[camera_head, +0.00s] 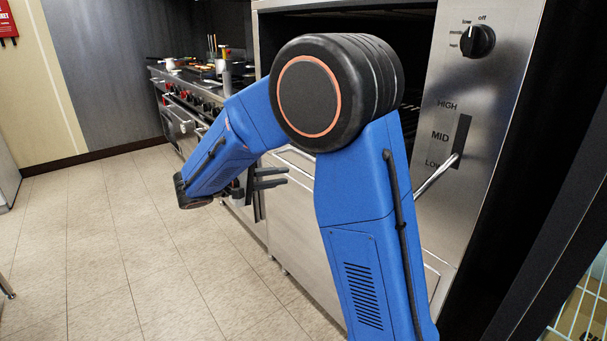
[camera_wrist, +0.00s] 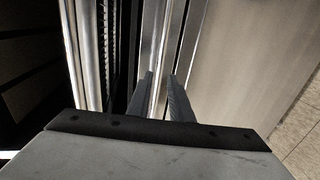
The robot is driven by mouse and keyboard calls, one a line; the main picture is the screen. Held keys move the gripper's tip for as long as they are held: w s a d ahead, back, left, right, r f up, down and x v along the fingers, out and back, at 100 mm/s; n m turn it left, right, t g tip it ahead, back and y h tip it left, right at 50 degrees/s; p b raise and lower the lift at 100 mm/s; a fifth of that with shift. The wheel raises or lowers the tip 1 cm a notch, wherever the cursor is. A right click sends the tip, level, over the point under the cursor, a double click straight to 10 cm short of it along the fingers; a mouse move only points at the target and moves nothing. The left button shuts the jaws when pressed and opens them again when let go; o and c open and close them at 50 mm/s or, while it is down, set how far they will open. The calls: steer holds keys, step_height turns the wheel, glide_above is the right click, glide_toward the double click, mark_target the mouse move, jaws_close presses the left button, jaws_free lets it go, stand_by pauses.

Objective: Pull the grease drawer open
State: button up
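A stainless steel broiler cabinet stands at the centre right in the head view. The grease drawer seems to be the narrow metal front with a raised strip (camera_head: 294,159), mostly hidden behind my arm. In the wrist view a bright metal strip (camera_wrist: 162,45) runs between the fingertips, probably the drawer's handle or lip. My gripper (camera_head: 270,178) is low in front of the cabinet, its two dark fingers apart. In the wrist view my gripper (camera_wrist: 161,84) has one finger on each side of the strip. Contact with the strip cannot be made out. The drawer looks shut.
A control panel (camera_head: 483,110) with a knob and a lever (camera_head: 437,174) is at the right. A range (camera_head: 183,110) with pans stands at the back left. The tiled floor (camera_head: 110,240) at the left is clear. A wire rack (camera_head: 583,315) shows at lower right.

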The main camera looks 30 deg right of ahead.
mark_target(304, 173)
steer(key=x, duration=0.9)
steer(key=shift+d+f, duration=0.1)
steer(key=shift+d, duration=0.2)
jaws_close()
